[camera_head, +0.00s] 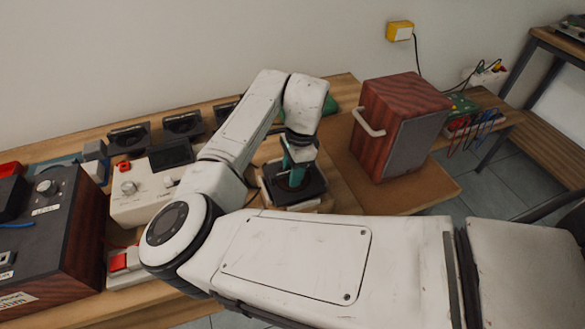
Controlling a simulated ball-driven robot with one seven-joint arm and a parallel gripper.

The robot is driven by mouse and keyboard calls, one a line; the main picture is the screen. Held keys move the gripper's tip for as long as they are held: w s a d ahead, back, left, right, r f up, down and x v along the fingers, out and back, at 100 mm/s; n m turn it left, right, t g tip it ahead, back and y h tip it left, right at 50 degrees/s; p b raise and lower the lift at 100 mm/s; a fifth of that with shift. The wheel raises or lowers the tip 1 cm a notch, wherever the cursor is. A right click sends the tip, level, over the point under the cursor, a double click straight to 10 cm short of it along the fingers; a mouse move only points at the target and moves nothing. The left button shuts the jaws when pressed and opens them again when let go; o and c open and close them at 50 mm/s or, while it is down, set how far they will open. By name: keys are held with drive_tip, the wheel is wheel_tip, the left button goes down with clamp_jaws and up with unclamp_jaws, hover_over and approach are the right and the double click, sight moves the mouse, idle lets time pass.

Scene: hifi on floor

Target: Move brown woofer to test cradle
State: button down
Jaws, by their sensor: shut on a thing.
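My gripper (296,176), with teal fingers, points down at the middle of the bench. It is shut on a dark square-framed speaker driver (314,188), which I take to be the brown woofer; its cone is mostly covered by the fingers and its colour is hard to tell. The driver lies about level over a pale base (320,203), which looks like the test cradle. I cannot tell whether the driver rests on it or hangs just above. My arm hides part of the base's near side.
A red-brown wooden cabinet (366,150) with a pale handle stands right of the gripper. Dark square drivers (183,124) line the back left. A cream instrument box (135,204) and a wooden amplifier (72,240) stand left. A green object (329,108) lies behind my wrist. The wooden top (420,188) is clear near the cabinet.

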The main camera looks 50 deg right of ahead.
drive_tip(key=shift+f, duration=0.5)
drive_tip(key=c, duration=0.6)
unclamp_jaws()
drive_tip(key=shift+f, duration=0.1)
drive_tip(key=r, duration=0.3)
drive_tip(key=d+r, duration=0.1)
drive_tip(key=r, duration=0.3)
drive_tip(key=s+r, duration=0.1)
drive_tip(key=r, duration=0.2)
drive_tip(key=shift+d+r, duration=0.2)
drive_tip(key=shift+r, duration=0.2)
drive_tip(key=shift+r, duration=0.1)
wheel_tip(320, 180, up, 8)
drive_tip(key=p, duration=0.6)
drive_tip(key=shift+p, duration=0.4)
